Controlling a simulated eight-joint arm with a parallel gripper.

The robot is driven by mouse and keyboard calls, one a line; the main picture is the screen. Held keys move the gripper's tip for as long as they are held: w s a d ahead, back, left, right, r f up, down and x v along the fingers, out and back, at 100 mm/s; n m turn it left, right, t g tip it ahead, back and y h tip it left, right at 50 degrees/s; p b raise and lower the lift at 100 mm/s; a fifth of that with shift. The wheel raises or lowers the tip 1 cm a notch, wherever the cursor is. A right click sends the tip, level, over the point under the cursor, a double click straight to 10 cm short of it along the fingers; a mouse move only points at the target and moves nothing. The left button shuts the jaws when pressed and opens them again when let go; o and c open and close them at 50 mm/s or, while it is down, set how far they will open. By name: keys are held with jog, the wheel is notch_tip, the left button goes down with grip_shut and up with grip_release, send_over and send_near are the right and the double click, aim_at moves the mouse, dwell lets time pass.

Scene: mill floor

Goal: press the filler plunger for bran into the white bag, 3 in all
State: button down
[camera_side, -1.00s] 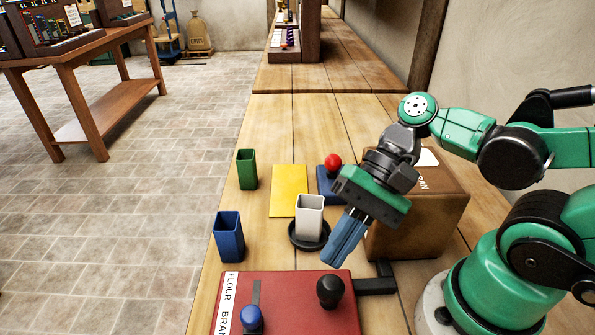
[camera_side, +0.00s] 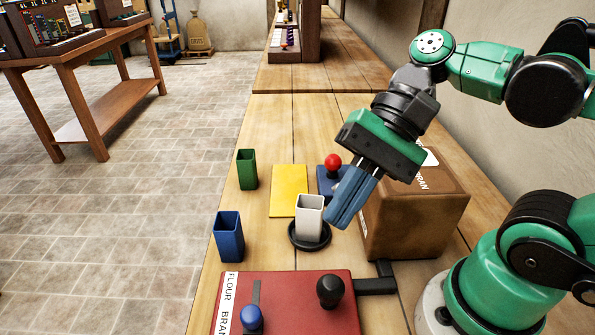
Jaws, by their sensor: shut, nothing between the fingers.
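The white bag (camera_side: 309,219) stands upright and open-topped on a round black dish (camera_side: 292,238). The brown box marked BRAN (camera_side: 415,222) stands to its right. A red ball knob on a blue base (camera_side: 325,178) is behind the bag; which filler it belongs to cannot be read. A red panel (camera_side: 285,300) in front, labelled FLOUR and BRAN, carries a black knob (camera_side: 331,290) and a blue knob (camera_side: 251,317). My gripper (camera_side: 339,218) is shut and empty, its blue fingers pointing down-left, above and just right of the white bag.
A green bag (camera_side: 247,169) and a blue bag (camera_side: 229,237) stand along the bench's left edge. A yellow mat (camera_side: 289,188) lies behind the white bag. The bench (camera_side: 330,115) beyond is mostly clear.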

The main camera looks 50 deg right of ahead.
aim_at(330, 282)
jog(key=shift+r, duration=0.15)
notch_tip(330, 282, down, 8)
jog(key=shift+r, duration=0.1)
jog(key=shift+f, duration=0.5)
dwell(0.4)
dwell(1.9)
jog(key=shift+f, duration=0.45)
jog(key=shift+s+f, duration=0.15)
jog(key=shift+f, duration=0.85)
dwell(1.0)
jog(key=shift+r, duration=2.5)
